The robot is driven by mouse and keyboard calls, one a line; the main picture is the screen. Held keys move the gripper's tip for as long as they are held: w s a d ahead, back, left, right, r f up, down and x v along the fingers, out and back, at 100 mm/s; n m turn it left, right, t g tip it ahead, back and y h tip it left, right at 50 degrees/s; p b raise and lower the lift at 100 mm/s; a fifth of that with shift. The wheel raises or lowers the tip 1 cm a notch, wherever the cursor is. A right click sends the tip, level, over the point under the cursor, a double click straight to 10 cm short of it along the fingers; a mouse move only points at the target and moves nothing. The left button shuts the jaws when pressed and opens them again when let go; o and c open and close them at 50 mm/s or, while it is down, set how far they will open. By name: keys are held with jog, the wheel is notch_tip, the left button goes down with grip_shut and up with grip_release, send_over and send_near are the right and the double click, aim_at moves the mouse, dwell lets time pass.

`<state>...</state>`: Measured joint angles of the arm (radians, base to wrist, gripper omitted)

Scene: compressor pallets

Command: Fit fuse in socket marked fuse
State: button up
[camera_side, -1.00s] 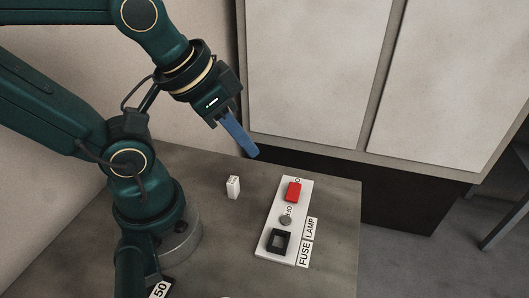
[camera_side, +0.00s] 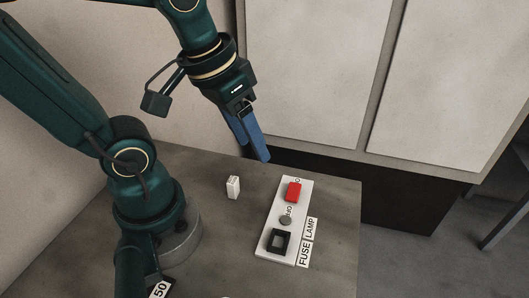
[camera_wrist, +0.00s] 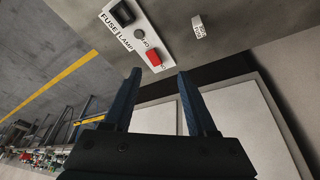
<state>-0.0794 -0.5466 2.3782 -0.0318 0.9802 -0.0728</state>
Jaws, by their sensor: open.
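The fuse is a small white block (camera_side: 233,187) with dark print, standing upright on the table left of the panel. It also shows in the wrist view (camera_wrist: 197,24). The socket marked FUSE is a black square holder (camera_side: 279,240) at the near end of the white panel; in the wrist view the socket (camera_wrist: 122,14) is at the top. It looks empty in the side view. My gripper (camera_side: 252,152) has blue fingers and is in the air above the table's back edge. In the wrist view its fingers (camera_wrist: 156,88) are apart with nothing between them.
The white panel (camera_side: 272,254) also carries a red switch (camera_side: 293,191) and a round grey lamp (camera_side: 285,219). FUSE and LAMP labels (camera_side: 307,242) lie along its right side. The table (camera_side: 335,210) is clear around the fuse. Pale cabinet doors (camera_side: 315,70) stand behind.

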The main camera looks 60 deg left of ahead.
aim_at(233, 178)
jog(key=a+f+n+g+h, duration=0.1)
jog(key=a+f+n+g, duration=0.1)
jog(key=f, duration=0.1)
jog(key=a+f+n+g+h, duration=0.1)
jog(key=a+f+n+g, duration=0.1)
jog(key=f, duration=0.1)
jog(key=a+f+n+g+h, duration=0.1)
jog(key=a+f+n+g, duration=0.1)
jog(key=a+f, duration=0.1)
jog(key=shift+w+a+f+n+g, duration=0.1)
jog(key=shift+w+f+n+g, duration=0.2)
jog(key=shift+n+g, duration=0.1)
jog(key=shift+s+a+f, duration=0.1)
jog(key=shift+s+f, duration=0.2)
jog(key=shift+f, duration=0.1)
jog(key=shift+x, duration=2.35)
grip_shut()
